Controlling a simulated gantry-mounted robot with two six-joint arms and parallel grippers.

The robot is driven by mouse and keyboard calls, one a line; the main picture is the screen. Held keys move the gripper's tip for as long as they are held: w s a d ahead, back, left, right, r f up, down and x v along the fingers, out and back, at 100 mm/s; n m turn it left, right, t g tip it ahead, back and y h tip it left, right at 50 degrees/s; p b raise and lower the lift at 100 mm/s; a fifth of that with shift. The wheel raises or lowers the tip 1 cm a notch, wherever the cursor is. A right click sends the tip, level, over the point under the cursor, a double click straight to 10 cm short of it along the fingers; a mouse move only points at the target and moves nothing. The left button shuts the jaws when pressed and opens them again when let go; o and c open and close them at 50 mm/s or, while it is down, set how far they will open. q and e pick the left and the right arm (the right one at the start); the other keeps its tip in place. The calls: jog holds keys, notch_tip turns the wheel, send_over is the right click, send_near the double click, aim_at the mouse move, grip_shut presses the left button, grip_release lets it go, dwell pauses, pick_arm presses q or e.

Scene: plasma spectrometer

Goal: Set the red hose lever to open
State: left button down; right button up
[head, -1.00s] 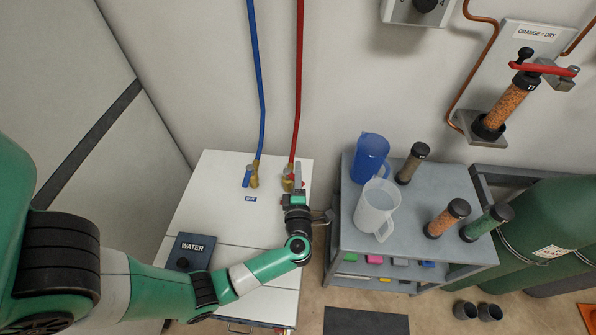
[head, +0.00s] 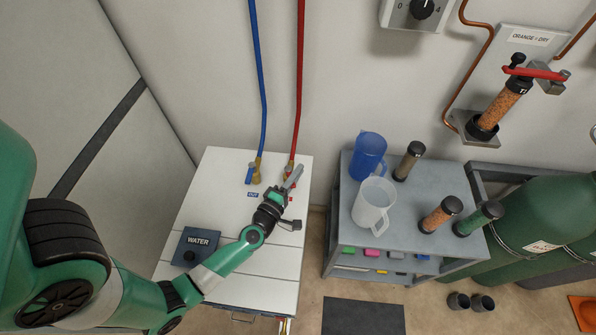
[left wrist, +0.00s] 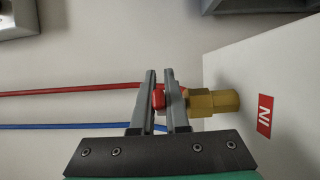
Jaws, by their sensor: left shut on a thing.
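The red hose (head: 299,80) runs down the wall to a brass valve at the back of the white cabinet top. The left wrist view shows the brass valve body (left wrist: 212,102) and the red lever (left wrist: 158,97) between my fingers. My left gripper (head: 293,176) reaches the valve from the front, its fingers slanting up and right. It is shut on the red lever, as the left wrist view of the gripper (left wrist: 162,95) shows. In the head view the fingers mostly hide the lever. My right gripper is out of view.
A blue hose (head: 258,80) meets a second brass valve with a blue lever (head: 249,176) just left. A red IN label (left wrist: 264,115) is beside the red valve.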

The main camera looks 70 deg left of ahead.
pick_arm(q)
jog(key=h+b, duration=0.1)
jog(key=m+t+b, duration=0.1)
jog(key=h+b, duration=0.1)
jog(key=shift+s+f+m+t+h, duration=0.25)
jog(key=shift+s+m+t+h, duration=0.05)
jog(key=shift+m+t, duration=0.1)
jog(key=shift+d+r+m+t+h+b, duration=0.15)
jog(key=shift+r+m+t+h+b, duration=0.15)
jog(key=shift+m+h+b, duration=0.5)
jog(key=c, duration=0.9)
grip_release()
jog(key=b+v, duration=0.2)
jog(key=v, duration=0.8)
jog(key=shift+s+d+f, duration=0.1)
jog(key=shift+s+f, duration=0.1)
jog(key=shift+s, duration=0.15)
jog(key=shift+s+d+r, duration=0.15)
jog(key=shift+s+d, duration=0.15)
jog(key=shift+s, duration=0.1)
